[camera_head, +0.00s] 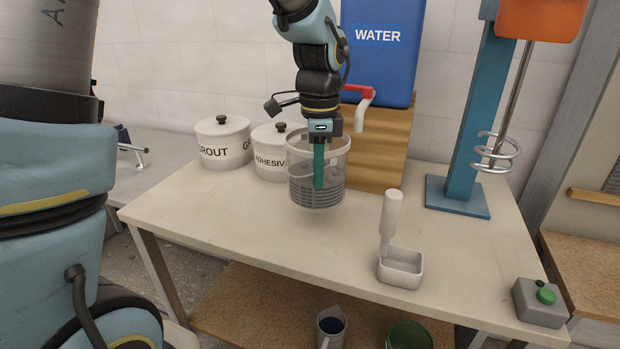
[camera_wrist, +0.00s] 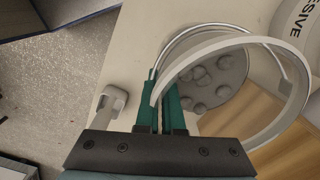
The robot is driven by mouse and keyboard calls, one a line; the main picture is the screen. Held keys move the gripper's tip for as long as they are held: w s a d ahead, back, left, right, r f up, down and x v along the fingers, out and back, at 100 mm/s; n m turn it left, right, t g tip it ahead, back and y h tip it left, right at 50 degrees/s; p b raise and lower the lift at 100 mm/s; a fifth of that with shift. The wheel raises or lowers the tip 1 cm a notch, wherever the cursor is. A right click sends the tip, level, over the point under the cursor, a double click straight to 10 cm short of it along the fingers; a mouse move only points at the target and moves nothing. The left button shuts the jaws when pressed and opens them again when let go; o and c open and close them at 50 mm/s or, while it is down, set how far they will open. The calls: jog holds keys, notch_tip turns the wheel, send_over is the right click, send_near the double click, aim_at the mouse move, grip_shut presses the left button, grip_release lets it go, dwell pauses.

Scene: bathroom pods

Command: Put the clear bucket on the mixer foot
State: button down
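The clear bucket (camera_head: 329,186) is see-through grey with a ribbed lower wall. It is upright over the left-middle of the table, and I cannot tell whether its bottom touches the tabletop. My gripper (camera_head: 319,176) points down with its teal fingers closed about the near wall of the bucket. In the wrist view the pale bucket rim (camera_wrist: 222,45) runs between the fingers (camera_wrist: 163,108), and grey lumps show at the bucket's bottom. The mixer foot (camera_head: 458,197) is a flat blue plate at the right back of the table, under the blue column, bare on top.
A mixer whisk (camera_head: 495,152) hangs above the foot's right side. White GROUT (camera_head: 222,142) and ADHESIVE (camera_head: 268,152) pots stand behind the bucket. A blue WATER tank (camera_head: 380,60) sits on a wooden stand. A white scoop (camera_head: 401,268) and a green-button box (camera_head: 540,303) are in front.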

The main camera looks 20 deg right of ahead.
aim_at(319, 200)
jog(key=shift+w+d+f+p, duration=0.15)
jog(key=shift+f, duration=0.3)
jog(key=shift+w+d+f+p, duration=0.15)
jog(key=shift+f, duration=0.25)
jog(key=shift+f+p, duration=0.6)
jog(key=shift+f, duration=1.6)
jog(key=shift+w+d+f+p, duration=0.1)
jog(key=shift+f+p, duration=0.05)
jog(key=shift+p, duration=0.15)
jog(key=shift+w+f, duration=0.1)
jog(key=shift+f, duration=0.15)
jog(key=shift+f, duration=0.15)
jog(key=c, duration=1)
grip_release()
jog(key=shift+c, duration=0.2)
